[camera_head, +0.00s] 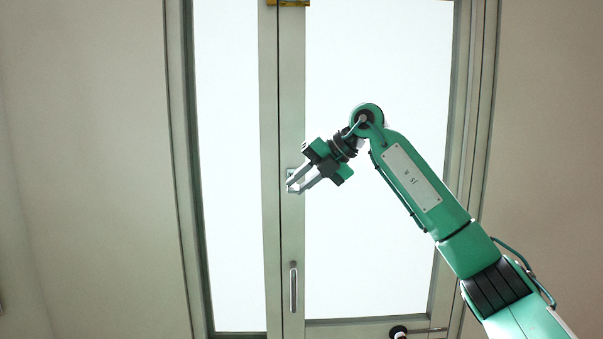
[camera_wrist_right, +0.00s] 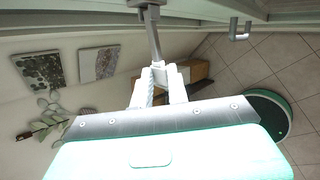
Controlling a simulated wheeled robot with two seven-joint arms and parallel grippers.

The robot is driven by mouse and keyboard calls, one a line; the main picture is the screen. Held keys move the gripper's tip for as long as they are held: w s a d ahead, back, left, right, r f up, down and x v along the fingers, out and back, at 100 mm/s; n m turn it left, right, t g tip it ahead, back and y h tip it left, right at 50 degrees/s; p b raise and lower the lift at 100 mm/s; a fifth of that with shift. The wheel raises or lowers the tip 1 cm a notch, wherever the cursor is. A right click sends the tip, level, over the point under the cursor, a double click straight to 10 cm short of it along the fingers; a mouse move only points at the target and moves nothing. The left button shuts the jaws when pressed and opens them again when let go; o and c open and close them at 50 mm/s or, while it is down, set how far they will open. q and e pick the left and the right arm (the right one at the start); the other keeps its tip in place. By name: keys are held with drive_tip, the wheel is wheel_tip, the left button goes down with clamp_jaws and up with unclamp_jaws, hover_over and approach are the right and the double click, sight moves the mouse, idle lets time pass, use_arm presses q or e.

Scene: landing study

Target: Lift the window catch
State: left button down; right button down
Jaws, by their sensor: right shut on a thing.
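The window catch (camera_wrist_right: 154,42) is a slim grey metal lever on a small mount on the pale frame, at the top middle of the right wrist view. My right gripper (camera_wrist_right: 160,74) is shut on the lever's free end. In the head view the right gripper (camera_head: 293,186) is at the middle upright of the tall glazed window, and its fingers hide most of the catch. The catch's small mounting plate (camera_head: 291,173) shows just behind the fingers. My left gripper is in neither view.
A vertical bar handle (camera_head: 293,288) is on the same upright, below the gripper. A yellowish fitting (camera_head: 290,3) is at the top. Bright glass (camera_head: 365,250) fills the panes. Behind, the wrist view shows a wooden piece of furniture (camera_wrist_right: 200,71), a plant (camera_wrist_right: 40,127) and tiled floor.

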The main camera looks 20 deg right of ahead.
drive_tip(key=shift+r+g+p, duration=0.3)
drive_tip(key=shift+r+p, duration=0.05)
drive_tip(key=shift+p, duration=0.1)
drive_tip(key=c, duration=1.6)
unclamp_jaws()
drive_tip(key=shift+w, duration=0.1)
drive_tip(key=shift+f, duration=0.1)
drive_tip(key=shift+d, duration=0.1)
drive_tip(key=b+v, duration=0.4)
drive_tip(key=v, duration=1)
drive_tip(key=shift+f, duration=0.1)
